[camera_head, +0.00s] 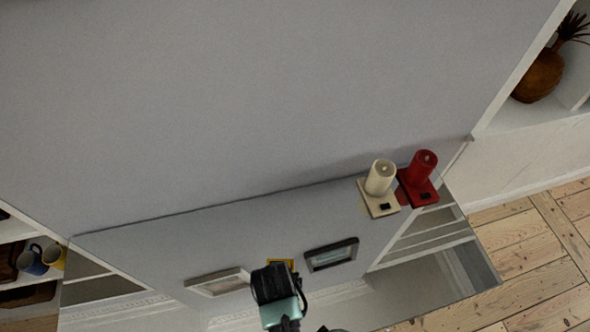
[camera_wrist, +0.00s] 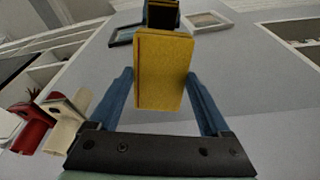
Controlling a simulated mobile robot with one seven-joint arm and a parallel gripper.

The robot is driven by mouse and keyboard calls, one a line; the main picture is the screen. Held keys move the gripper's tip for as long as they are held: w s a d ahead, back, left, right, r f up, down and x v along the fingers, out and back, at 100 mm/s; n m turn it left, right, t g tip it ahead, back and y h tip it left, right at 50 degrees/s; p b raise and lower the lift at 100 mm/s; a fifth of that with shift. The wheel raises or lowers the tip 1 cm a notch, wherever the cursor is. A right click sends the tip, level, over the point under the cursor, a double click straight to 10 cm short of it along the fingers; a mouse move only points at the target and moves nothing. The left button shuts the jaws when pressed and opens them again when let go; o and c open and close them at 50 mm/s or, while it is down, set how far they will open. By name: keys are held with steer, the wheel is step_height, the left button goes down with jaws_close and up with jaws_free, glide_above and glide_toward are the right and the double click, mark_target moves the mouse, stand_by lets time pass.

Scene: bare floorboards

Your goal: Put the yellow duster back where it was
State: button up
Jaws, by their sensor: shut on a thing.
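The yellow duster (camera_wrist: 163,70) is a yellow block with a thin dark red line near its left edge. In the wrist view it sits between the two blue fingers of my gripper (camera_wrist: 160,76), which is shut on it. In the head view my gripper (camera_head: 281,290) is at the bottom centre, over the grey ledge (camera_head: 150,245), and a small yellow patch shows just beyond it. A dark block with yellow edges (camera_wrist: 162,14) shows beyond the duster in the wrist view; I cannot tell what it is. Whether the duster touches the surface is unclear.
A dark picture frame (camera_head: 331,254) and a pale frame (camera_head: 217,281) flank my gripper. A cream candle (camera_head: 380,178) and a red candle (camera_head: 422,168) stand on holders to the right. Shelves hold mugs (camera_head: 32,262) at left and a brown pot (camera_head: 538,76) at right.

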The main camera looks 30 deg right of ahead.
steer(key=s, duration=0.1)
steer(key=s+r+m+g, duration=0.1)
steer(key=s, duration=0.1)
steer(key=s+d+r+g+y, duration=0.1)
steer(key=shift+s+r, duration=0.2)
steer(key=shift+s+f+p, duration=0.15)
steer(key=shift+s+f, duration=0.05)
steer(key=shift+f, duration=2.25)
steer(key=shift+s+f+p, duration=0.15)
steer(key=shift+f, duration=2.25)
steer(key=o, duration=1)
steer(key=shift+r, duration=0.1)
step_height(320, 180, up, 12)
